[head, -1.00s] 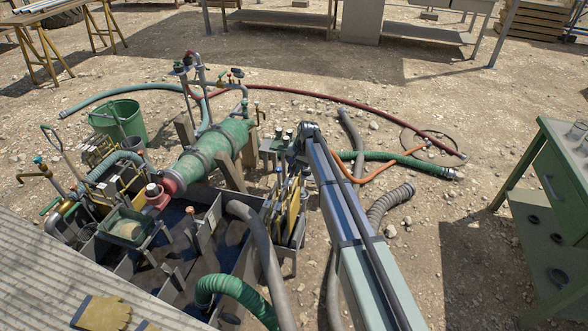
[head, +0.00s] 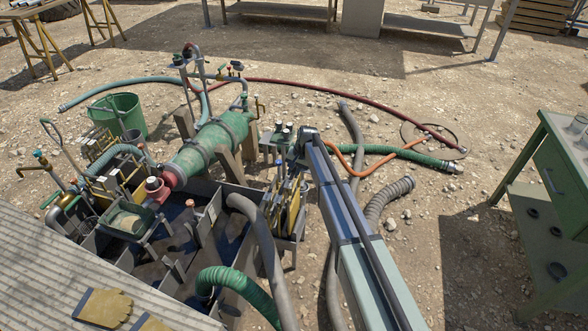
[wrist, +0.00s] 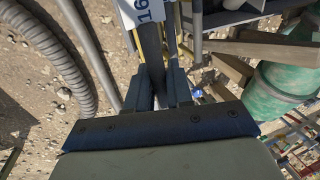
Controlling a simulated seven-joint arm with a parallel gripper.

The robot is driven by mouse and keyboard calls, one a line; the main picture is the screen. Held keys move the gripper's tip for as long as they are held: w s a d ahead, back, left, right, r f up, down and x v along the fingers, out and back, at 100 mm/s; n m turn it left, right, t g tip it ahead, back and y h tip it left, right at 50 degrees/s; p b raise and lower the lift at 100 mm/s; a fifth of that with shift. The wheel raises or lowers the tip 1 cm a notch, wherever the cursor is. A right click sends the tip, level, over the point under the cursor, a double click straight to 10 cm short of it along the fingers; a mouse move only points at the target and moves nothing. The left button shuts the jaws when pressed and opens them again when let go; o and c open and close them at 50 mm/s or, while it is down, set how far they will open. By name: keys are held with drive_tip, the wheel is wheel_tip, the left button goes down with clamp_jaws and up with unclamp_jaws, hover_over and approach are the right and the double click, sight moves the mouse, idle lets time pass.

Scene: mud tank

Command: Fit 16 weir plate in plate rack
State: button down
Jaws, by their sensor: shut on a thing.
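Weir plate 16 (wrist: 152,50) is a dark, narrow plate in the wrist view, running up from between my fingers. Its white tag reading 16 (wrist: 142,10) is at the top edge of that view. My gripper (wrist: 162,82) is shut on the plate. In the head view my gripper (head: 296,163) is at the far end of my arm, by the right side of the tank, and the held plate is hard to make out there. The plate rack (head: 288,243) appears just below, with yellow and dark upright plates in it. Whether the held plate touches the rack cannot be told.
The mud tank (head: 205,262) is left of the rack, with a grey hose (head: 262,240) and a green hose (head: 238,285) over its edge. A green pump body (head: 213,143) stands behind. Pale ribbed hose (head: 386,198) lies on open ground to the right.

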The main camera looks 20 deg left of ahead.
drive_tip(key=shift+f, duration=0.55)
drive_tip(key=shift+f, duration=4.65)
drive_tip(key=c, duration=0.9)
unclamp_jaws()
drive_tip(key=v, duration=1.3)
drive_tip(key=shift+d+r, duration=0.1)
drive_tip(key=shift+r, duration=0.25)
drive_tip(key=shift+n, duration=0.3)
